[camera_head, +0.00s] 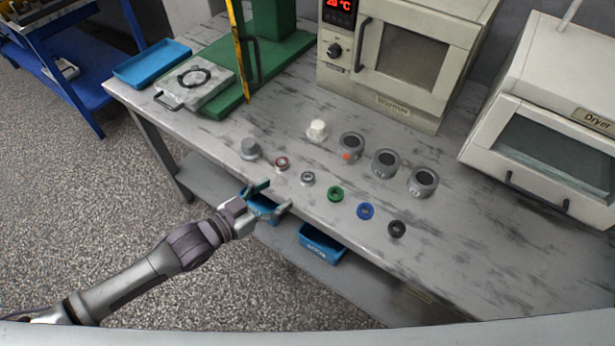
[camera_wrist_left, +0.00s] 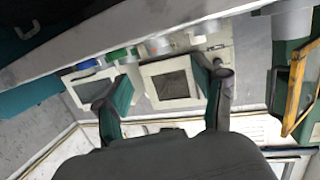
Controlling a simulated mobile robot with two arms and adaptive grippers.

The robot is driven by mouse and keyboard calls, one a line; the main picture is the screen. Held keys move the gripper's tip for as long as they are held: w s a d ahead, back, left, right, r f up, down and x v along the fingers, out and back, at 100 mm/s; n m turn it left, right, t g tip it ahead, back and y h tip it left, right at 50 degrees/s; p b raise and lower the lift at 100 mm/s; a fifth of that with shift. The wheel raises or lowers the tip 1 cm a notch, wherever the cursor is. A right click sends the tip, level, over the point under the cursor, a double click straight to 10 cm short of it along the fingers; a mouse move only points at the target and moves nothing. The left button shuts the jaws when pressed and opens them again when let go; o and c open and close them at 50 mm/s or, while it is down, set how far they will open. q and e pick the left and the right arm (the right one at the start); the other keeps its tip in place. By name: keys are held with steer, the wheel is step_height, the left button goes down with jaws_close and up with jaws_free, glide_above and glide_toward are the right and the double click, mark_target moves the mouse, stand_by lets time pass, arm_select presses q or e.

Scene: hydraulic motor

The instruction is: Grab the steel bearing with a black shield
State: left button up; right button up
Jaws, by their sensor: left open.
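A small steel bearing with a dark shield (camera_head: 307,179) lies on the marble-look bench top, near its front edge. A similar steel bearing with a red shield (camera_head: 281,163) lies just to its left. My left gripper (camera_head: 275,197) is open and empty at the front edge of the bench, in front of and left of the dark-shielded bearing, apart from it. In the left wrist view the two green-padded fingers of the left gripper (camera_wrist_left: 162,82) are spread, with nothing between them. I cannot pick out the bearing in that view. My right gripper is not in view.
Green (camera_head: 335,194), blue (camera_head: 365,211) and black (camera_head: 397,229) rings lie in a row to the right. The oven (camera_head: 405,55), dryer (camera_head: 550,125) and green press (camera_head: 270,65) bound the back.

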mark_target(307, 177)
arm_select(q)
steer(key=x, duration=0.6)
steer(key=p+x, duration=0.1)
steer(key=x, duration=0.3)
steer(key=shift+s+f, duration=0.2)
steer(key=shift+f, duration=0.1)
steer(key=c, duration=1.3)
